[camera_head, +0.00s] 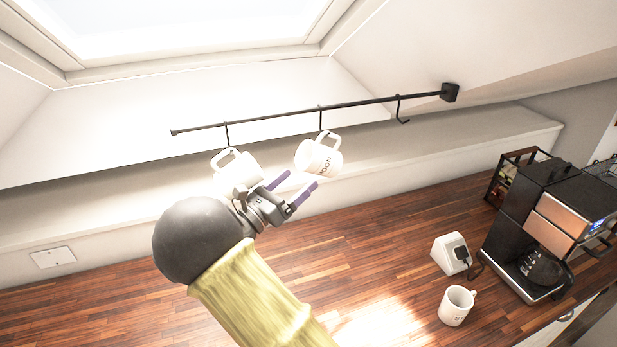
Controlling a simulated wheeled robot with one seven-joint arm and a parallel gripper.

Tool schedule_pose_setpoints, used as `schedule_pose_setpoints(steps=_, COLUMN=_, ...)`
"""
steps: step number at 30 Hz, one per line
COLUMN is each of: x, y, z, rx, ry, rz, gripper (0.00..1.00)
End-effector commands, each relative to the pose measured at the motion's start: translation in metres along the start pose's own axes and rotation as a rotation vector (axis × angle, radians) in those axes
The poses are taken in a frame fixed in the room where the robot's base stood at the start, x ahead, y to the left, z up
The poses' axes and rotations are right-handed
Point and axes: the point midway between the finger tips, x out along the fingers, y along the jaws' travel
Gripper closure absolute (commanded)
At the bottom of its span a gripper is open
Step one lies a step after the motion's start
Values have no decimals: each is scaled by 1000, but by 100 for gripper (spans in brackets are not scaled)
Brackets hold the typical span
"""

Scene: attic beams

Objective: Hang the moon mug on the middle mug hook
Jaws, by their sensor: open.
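The moon mug (317,159) is white, with dark letters that seem to read "MOON". It hangs tilted by its handle from the middle mug hook (321,118) on a black rail (280,114). My gripper (291,187) has two purple fingers spread apart, with nothing between them. It is just below and to the left of the moon mug; the fingertips look close to its body, and I cannot tell whether they touch it.
Another white mug (236,168) hangs on the left hook, partly behind my gripper. The right hook (401,112) is empty. A third white mug (455,307) stands on the wooden counter (350,255), near a white socket block (449,255) and a coffee machine (548,225).

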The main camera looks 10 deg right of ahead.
Motion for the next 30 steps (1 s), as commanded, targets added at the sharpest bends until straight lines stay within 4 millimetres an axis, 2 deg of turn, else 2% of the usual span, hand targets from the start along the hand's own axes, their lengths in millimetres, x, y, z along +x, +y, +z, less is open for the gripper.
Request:
schedule_pose_setpoints(steps=1, x=-13, y=1, z=-3, rx=1, ry=-1, rz=2, gripper=10)
schedule_pose_setpoints(steps=6, x=-47, y=2, z=-3, rx=1, ry=-1, rz=3, gripper=10)
schedule_pose_setpoints(steps=12, x=-79, y=1, z=-2, rx=1, ry=0, rz=1, gripper=10)
schedule_pose_setpoints(steps=18, x=-89, y=0, z=0, rx=-1, ry=0, rz=-1, gripper=10)
schedule_pose_setpoints(steps=30, x=-87, y=-1, z=-1, rx=0, ry=6, rz=-3, gripper=10)
